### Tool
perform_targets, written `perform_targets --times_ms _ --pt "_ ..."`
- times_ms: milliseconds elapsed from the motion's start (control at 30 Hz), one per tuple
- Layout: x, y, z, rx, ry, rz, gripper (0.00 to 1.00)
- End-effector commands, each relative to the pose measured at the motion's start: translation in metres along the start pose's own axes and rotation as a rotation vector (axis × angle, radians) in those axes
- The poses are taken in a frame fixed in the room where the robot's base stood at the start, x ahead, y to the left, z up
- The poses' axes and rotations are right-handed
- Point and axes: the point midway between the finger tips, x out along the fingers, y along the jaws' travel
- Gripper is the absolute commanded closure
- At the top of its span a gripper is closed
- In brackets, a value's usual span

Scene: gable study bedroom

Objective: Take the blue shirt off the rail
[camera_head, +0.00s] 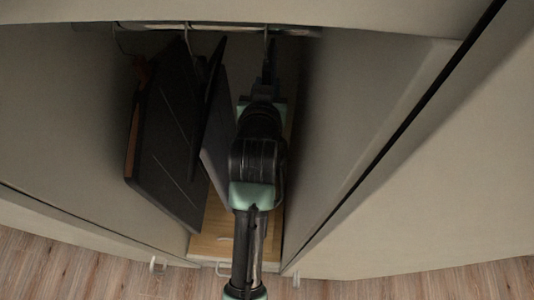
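My gripper (267,78) is inside the wardrobe, just below a hanger hook (267,42) on the rail (205,28). Its fingers are dark and small against the shadow, so I cannot tell whether they are open, shut or on the hanger. To its left, several garments hang close together. A large dark garment (172,140) is in front, with a narrower dark one (208,110) beside it. A grey-blue garment (214,165) shows partly next to my arm; it may be the blue shirt, but the dim light leaves its colour unsure. My arm hides what hangs directly behind it.
Wardrobe side walls stand close on the left (70,110) and right (355,120). A reddish-brown garment edge (133,130) shows at far left. A wooden drawer or shelf (215,235) lies below. There is some free room right of my arm.

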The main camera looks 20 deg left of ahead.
Motion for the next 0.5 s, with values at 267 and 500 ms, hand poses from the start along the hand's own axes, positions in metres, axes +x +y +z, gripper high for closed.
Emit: perform_targets --times_ms 267,500 --pt "-0.0001 -0.0001 0.0 0.0 0.0 0.0 1.0" --pt "-0.0002 -0.0001 0.0 0.0 0.0 0.0 1.0"
